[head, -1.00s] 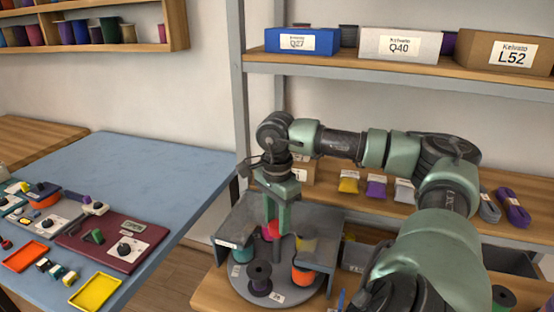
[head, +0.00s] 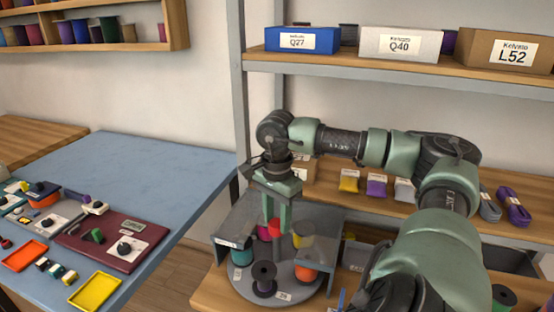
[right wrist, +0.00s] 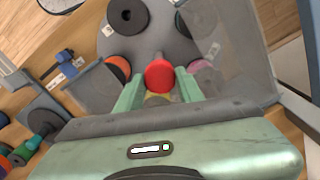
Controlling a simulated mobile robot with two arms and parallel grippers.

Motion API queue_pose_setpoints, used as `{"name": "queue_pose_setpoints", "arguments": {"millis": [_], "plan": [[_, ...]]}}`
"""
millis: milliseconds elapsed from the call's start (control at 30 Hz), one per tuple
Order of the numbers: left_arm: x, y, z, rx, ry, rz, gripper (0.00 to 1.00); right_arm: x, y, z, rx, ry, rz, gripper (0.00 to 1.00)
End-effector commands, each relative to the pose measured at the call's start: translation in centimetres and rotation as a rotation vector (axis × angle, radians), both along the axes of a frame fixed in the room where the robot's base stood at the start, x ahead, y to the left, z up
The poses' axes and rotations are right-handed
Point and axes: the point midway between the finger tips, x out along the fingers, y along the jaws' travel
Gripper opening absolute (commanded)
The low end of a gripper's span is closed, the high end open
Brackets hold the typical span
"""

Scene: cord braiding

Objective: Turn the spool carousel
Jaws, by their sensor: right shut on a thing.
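The spool carousel (head: 240,283) is a round grey turntable, partly under a grey cover (head: 318,231). Around it stand a black spool (head: 264,280) at the front, an orange spool (head: 306,272) at the right, a yellow spool (head: 303,240) behind that, a teal spool (head: 242,255) at the left and a pink one (head: 263,233) at the back. My right gripper (head: 276,228) points down and is shut on the red knob (right wrist: 160,76) at the carousel's middle. The fingers hide part of the knob in the head view. My left gripper is not in view.
The carousel stands on a wooden shelf (head: 205,300). An upper shelf holds a blue box (head: 302,40), a white box and a brown box. A blue-topped table (head: 150,180) at the left holds trays and devices. Cord bundles (head: 513,207) lie at the right.

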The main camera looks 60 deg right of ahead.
Motion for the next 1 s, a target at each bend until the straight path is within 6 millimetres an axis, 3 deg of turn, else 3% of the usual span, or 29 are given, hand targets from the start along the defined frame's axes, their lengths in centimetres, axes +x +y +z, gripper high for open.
{"name": "queue_pose_setpoints", "arguments": {"millis": [33,100,467,833,1000], "plan": [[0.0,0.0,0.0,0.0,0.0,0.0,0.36,-0.1,0.1,-0.2,0.002,0.005,0.001,0.4],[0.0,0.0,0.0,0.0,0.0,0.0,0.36,-0.1,0.1,-0.2,0.001,0.004,0.001,0.59],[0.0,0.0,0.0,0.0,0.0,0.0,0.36,0.0,0.0,0.3,0.001,0.0,0.0,0.59],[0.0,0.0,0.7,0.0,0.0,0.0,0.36,0.1,0.1,6.1,0.004,-0.002,0.001,0.59],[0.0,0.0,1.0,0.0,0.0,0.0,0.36,0.0,0.1,7.5,0.002,0.001,0.0,0.59]]}}
